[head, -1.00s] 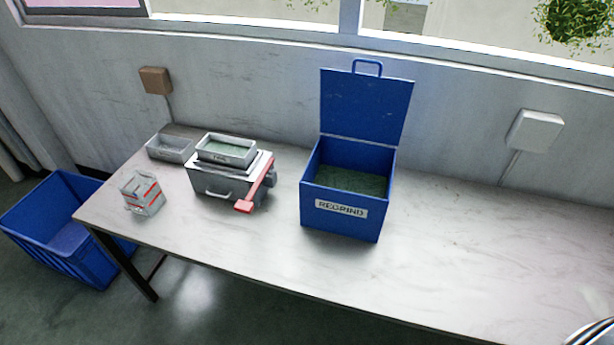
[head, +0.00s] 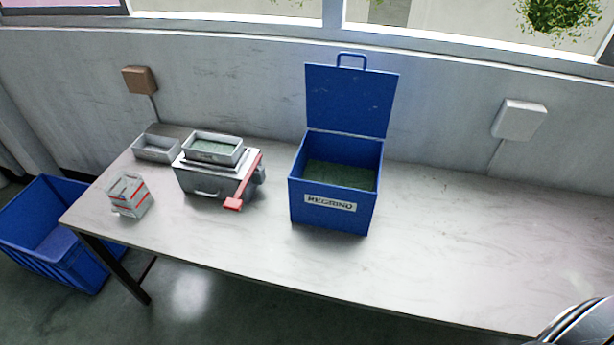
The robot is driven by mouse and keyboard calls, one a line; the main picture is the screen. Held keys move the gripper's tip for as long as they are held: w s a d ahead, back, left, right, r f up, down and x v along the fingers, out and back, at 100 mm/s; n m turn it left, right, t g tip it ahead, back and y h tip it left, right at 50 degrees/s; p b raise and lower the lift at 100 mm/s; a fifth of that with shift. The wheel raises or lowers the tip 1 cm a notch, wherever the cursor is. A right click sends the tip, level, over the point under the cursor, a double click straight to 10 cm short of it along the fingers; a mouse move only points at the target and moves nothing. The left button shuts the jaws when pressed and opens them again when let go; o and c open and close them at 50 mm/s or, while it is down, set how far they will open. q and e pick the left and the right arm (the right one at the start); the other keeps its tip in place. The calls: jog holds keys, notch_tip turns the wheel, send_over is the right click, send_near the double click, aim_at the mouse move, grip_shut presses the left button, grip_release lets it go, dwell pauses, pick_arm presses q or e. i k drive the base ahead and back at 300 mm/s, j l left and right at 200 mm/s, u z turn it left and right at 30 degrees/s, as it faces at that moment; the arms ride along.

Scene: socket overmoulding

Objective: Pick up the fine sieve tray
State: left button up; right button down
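A light grey rectangular tray (head: 214,152) with greenish granules in it sits on top of a grey box-shaped machine (head: 205,181). A second grey tray (head: 157,149) stands on the table just left of the machine and looks empty. Small lettering on the front of the tray on the machine is too small to read, so I cannot tell for sure which tray is the fine sieve tray. Neither of my grippers is in view.
A red lever (head: 242,184) runs along the machine's right side. An open blue bin (head: 331,213) marked REGRIND holds dark green granules. A blue crate (head: 50,250) is on the floor. The table's right half (head: 470,240) looks clear.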

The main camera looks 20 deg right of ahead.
aim_at(226, 152)
jog(key=i+j+z, duration=0.3)
jog(key=j, duration=0.3)
jog(key=i+j+z, duration=0.3)
jog(key=j, duration=0.35)
